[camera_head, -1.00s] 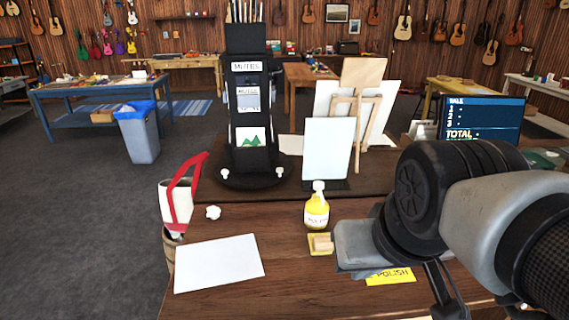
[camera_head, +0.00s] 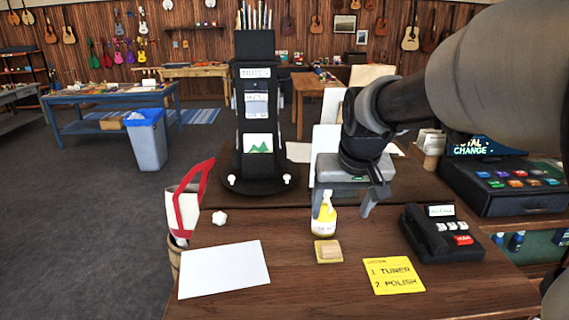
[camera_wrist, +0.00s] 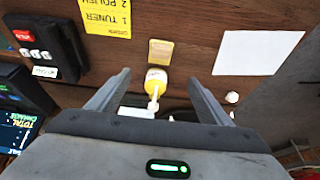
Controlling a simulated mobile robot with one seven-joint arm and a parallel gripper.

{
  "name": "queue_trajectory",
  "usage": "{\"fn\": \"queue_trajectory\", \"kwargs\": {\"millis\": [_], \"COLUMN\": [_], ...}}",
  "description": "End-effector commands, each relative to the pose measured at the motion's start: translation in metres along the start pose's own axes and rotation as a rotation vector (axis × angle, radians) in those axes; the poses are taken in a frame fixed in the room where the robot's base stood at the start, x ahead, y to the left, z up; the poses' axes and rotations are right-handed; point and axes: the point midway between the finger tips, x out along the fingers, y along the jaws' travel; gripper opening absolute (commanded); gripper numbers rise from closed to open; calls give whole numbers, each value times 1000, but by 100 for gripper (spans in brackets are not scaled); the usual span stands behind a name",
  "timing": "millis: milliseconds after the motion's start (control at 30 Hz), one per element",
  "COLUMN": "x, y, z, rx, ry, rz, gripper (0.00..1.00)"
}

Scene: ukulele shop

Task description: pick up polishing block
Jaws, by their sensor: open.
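The polishing block (camera_head: 328,249) is a small tan wooden block on a yellow square at the front of the brown counter. In the wrist view the block (camera_wrist: 161,50) lies beyond the yellow bottle, flat on the wood. My gripper (camera_head: 343,207) is open and empty, pointing down above the counter, behind and slightly right of the block. In the wrist view its two fingers (camera_wrist: 153,100) are spread wide on either side of the yellow bottle with a white pump (camera_wrist: 156,82).
A yellow note (camera_head: 393,276) and black card terminal (camera_head: 441,233) lie right of the block. A white sheet (camera_head: 223,269) and small white knob (camera_head: 219,217) lie left. A black display stand (camera_head: 257,120) rises behind.

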Motion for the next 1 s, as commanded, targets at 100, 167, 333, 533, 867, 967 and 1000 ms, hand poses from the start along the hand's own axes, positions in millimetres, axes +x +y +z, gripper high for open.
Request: {"fn": "queue_trajectory", "kwargs": {"millis": [100, 167, 333, 533, 867, 967, 1000], "x": [14, 24, 62, 103, 131, 145, 152], "y": [0, 0, 0, 1, 1, 1, 1], "z": [-2, -2, -1, 0, -1, 1, 1], "rx": [-1, -1, 0, 0, 0, 0, 1], "ry": [-6, -6, -8, -7, -3, -7, -7], "rz": [2, 3, 2, 2, 2, 3, 3], "gripper": [73, 73, 73, 73, 73, 73, 73]}}
